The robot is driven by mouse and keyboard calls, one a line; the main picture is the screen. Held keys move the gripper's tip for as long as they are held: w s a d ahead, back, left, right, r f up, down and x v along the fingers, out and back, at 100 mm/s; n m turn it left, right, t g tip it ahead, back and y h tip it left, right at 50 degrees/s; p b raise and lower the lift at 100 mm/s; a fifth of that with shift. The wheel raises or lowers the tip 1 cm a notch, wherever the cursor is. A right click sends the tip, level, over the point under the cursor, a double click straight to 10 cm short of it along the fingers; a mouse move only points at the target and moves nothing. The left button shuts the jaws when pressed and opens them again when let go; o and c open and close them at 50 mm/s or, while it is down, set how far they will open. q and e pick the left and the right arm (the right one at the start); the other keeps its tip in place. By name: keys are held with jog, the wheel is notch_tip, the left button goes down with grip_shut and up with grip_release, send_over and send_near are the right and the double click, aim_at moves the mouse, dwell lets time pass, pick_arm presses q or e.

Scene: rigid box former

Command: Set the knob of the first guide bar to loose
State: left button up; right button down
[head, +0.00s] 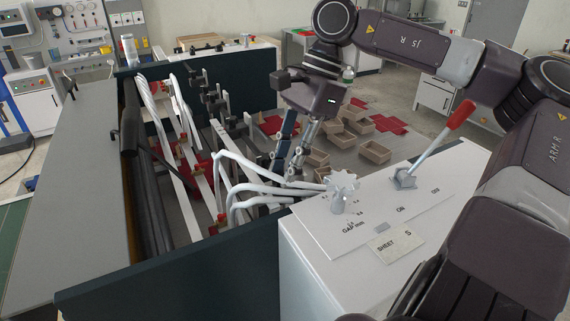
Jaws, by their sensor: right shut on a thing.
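The guide bars are long pale slats (200,180) with small red clamp parts (221,217), set side by side in the dark machine frame at the left. Black knobs (208,98) stand in a row towards their far side. My right gripper (290,178) points down at the right of the bars, beside the bent white rods (238,163). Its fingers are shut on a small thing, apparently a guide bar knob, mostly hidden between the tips. Whether that knob is loose or tight cannot be seen. My left gripper is not in view.
A white control box (305,255) at the near right carries a grey star-shaped knob (342,190) and a red-handled lever (460,115). A dark panel (185,275) closes the near side. Open cardboard boxes (375,152) lie beyond my right gripper. A grey table (75,170) lies left.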

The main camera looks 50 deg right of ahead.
jog(key=c, duration=2)
grip_release()
jog(key=shift+o, duration=0.2)
jog(key=v, duration=1.2)
jog(key=shift+a, duration=0.1)
